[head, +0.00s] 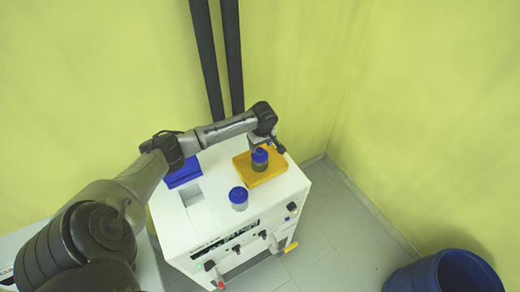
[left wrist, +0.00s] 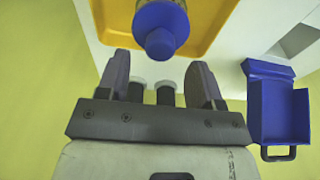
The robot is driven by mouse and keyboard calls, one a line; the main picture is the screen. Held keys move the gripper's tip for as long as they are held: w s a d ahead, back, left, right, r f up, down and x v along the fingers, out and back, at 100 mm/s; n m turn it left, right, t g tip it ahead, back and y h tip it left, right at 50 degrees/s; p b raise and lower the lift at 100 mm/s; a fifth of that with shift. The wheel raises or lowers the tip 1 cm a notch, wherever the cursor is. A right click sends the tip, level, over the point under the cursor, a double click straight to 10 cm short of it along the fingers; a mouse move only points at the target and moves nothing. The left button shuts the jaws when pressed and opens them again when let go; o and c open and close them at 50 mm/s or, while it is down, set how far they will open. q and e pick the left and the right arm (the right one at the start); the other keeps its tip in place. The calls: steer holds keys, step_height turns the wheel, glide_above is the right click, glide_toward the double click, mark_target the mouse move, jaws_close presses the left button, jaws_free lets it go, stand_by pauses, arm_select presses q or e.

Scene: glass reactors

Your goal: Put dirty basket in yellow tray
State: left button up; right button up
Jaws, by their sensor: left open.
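A jar with a blue lid and dark greenish body (head: 260,160), which looks like the dirty basket, stands in the yellow tray (head: 276,170). The tray lies on top of the white machine. In the left wrist view the jar's blue lid (left wrist: 158,27) shows over the tray (left wrist: 210,18), ahead of my fingers. My left gripper (head: 268,142) is just above and beside the jar. It is open, and its two fingers (left wrist: 162,82) are apart with the jar beyond them, not between them. My right gripper is not in view.
A second blue-lidded jar (head: 239,200), paler, stands nearer on the white machine (head: 205,222). A blue tray (head: 184,172) lies at its left back; it has a handle in the left wrist view (left wrist: 280,112). A blue bin (head: 400,278) stands on the floor, lower right.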

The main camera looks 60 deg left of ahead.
arm_select(q)
step_height(320, 180, up, 7)
steer(key=d, duration=0.1)
steer(key=s+d+f+m, duration=0.4)
steer(key=d+f+m, duration=0.15)
steer(key=d, duration=0.45)
steer(key=s+d+f+m, duration=0.5)
steer(key=d+f, duration=0.2)
steer(key=d, duration=0.2)
steer(key=s+d+r+m+t, duration=0.1)
steer(key=s+d+m, duration=0.3)
steer(key=s+d, duration=0.2)
steer(key=s+d+r+m+t+h, duration=0.1)
steer(key=s+d+m, duration=0.4)
steer(key=s, duration=0.6)
steer(key=shift+d+r+t+h, duration=0.35)
steer(key=shift+d+t, duration=0.45)
steer(key=shift+d, duration=0.4)
steer(key=shift+m, duration=0.25)
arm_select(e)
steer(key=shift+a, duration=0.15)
